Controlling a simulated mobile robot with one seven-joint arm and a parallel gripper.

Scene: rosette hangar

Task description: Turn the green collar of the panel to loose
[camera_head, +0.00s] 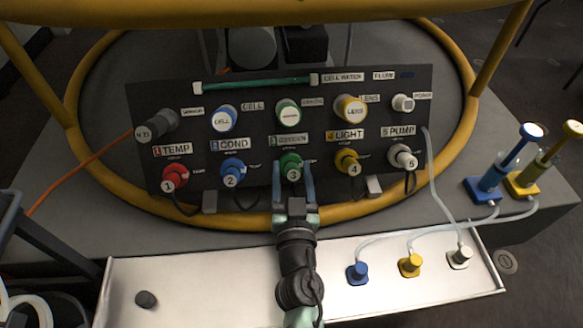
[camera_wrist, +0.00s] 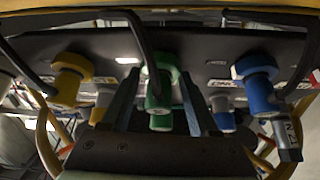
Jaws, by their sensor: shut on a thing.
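The dark panel (camera_head: 325,85) stands tilted on the grey bench, with a row of numbered plugs along its lower edge. The green collar (camera_head: 291,166), numbered 3 and under the label OXYGEN, is in the middle of that row. My gripper (camera_head: 293,172) reaches up to it from below, with one finger on each side, shut on it. In the wrist view the green collar (camera_wrist: 160,90) sits between the two dark fingers (camera_wrist: 158,108). The fingers partly cover the collar's sides. The words beside it are too small to read.
Red plug 1 (camera_head: 175,177), blue plug 2 (camera_head: 232,173), yellow plug 4 (camera_head: 347,161) and white plug 5 (camera_head: 402,157) flank the green one. A white tray (camera_head: 215,290) lies in front, holding loose plugs with hoses. A yellow ring (camera_head: 90,75) surrounds the panel.

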